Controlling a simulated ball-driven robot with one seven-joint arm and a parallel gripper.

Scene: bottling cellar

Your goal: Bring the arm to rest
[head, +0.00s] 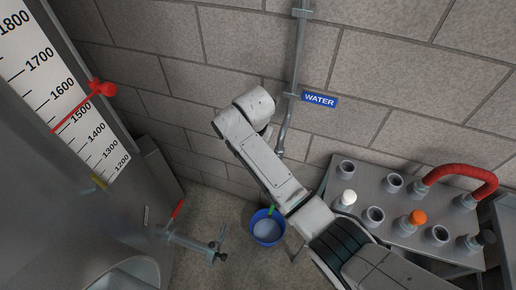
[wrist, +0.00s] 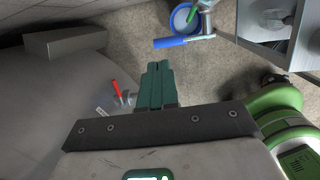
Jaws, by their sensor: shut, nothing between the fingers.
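My arm (head: 270,165) reaches up from the lower right of the head view, bent near the stone wall. My gripper itself cannot be made out in that view. In the wrist view my gripper (wrist: 157,68) shows its dark green fingers together, with nothing between them. The fingers point out over the floor, beside the curved tank (wrist: 60,85), and appear to touch nothing.
A steel tank with a level scale (head: 62,88) and red-handled valve (head: 178,210) stands left. A blue bucket (head: 281,232) is on the floor. Right is a panel (head: 335,178) with several pipe ports and a red hose (head: 460,170). A WATER pipe (head: 296,60) runs down the wall.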

